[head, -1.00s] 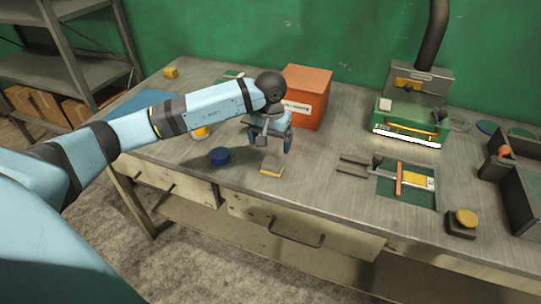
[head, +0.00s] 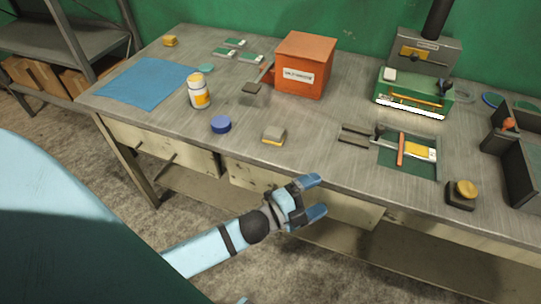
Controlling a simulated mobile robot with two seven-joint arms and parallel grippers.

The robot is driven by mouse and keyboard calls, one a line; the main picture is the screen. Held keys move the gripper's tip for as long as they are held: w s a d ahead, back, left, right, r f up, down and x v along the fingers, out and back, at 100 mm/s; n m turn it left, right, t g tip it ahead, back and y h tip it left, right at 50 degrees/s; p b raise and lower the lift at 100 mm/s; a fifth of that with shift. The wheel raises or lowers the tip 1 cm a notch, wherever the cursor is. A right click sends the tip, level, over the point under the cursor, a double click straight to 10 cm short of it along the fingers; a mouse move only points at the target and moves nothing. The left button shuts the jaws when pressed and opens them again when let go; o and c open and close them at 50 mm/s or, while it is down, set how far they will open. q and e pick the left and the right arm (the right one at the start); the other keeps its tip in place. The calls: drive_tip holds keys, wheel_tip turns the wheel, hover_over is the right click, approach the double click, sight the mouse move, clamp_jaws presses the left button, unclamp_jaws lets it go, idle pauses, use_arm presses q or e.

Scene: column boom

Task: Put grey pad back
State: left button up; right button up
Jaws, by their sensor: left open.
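A small pad with a grey top and a yellow lower layer (head: 274,135) lies flat on the metal workbench (head: 330,100), near its front edge. Nothing touches it. My left gripper (head: 315,197) is open and empty, with its blue fingers apart. It is in front of the bench's front edge, below and to the right of the pad in the picture. My right gripper is not in view.
A blue lid (head: 221,124), a white and orange jar (head: 199,91) and a blue mat (head: 147,84) lie to the left. An orange box (head: 303,65) stands behind. A green machine (head: 412,95), a recessed fixture (head: 408,152) and a yellow-topped block (head: 464,192) are to the right.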

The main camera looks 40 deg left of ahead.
use_arm(q)
drive_tip(key=s+a+f+n+g+y, duration=0.3)
drive_tip(key=s+f+n+g+y, duration=0.3)
drive_tip(key=s+f+n, duration=0.7)
drive_tip(key=f+n, duration=0.1)
drive_tip(key=n, duration=0.2)
drive_tip(key=shift+a+n, duration=0.3)
